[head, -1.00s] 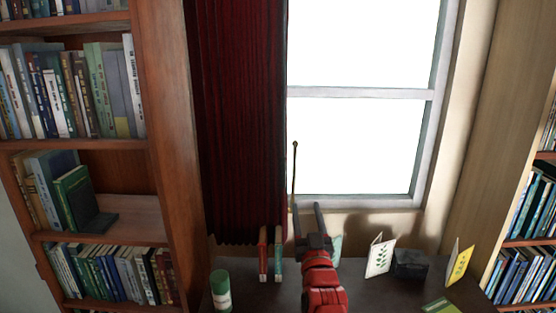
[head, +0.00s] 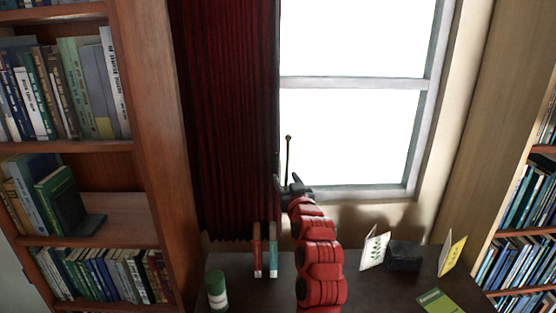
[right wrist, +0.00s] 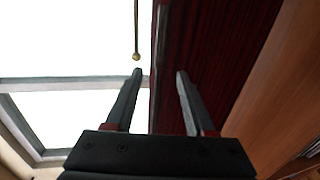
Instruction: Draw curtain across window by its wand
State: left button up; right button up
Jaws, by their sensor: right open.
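The dark red curtain (head: 225,120) hangs gathered at the left side of the bright window (head: 350,135). It also shows in the right wrist view (right wrist: 205,50). The thin wand (head: 288,155) stands against the pane beside the curtain's right edge, with a small knob at one end. In the right wrist view the wand (right wrist: 136,30) shows its knob just beyond the left finger's tip, not clearly between the fingers. My right gripper (head: 287,182) is open and empty at the wand's lower visible part; whether they touch I cannot tell. My left gripper is out of view.
A dark table (head: 345,285) below the window holds a green cylinder (head: 217,290), two upright books (head: 265,250), cards (head: 374,250) and a dark box (head: 404,256). Bookcases stand at left (head: 160,130) and right (head: 520,235).

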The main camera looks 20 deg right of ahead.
aim_at(277, 162)
jog(key=w+p, duration=0.1)
jog(key=w, duration=0.1)
jog(key=w+p, duration=0.1)
jog(key=w, duration=0.2)
jog(key=w+p, duration=0.1)
jog(key=w, duration=0.2)
jog(key=shift+w+d+r, duration=0.1)
jog(key=shift+d+r, duration=0.1)
jog(key=shift+d, duration=0.1)
jog(key=shift+w+d+f+p, duration=0.1)
jog(key=shift+w+f+p, duration=0.1)
jog(key=shift+w+p, duration=0.5)
jog(key=shift+w, duration=0.15)
grip_shut()
dwell(0.5)
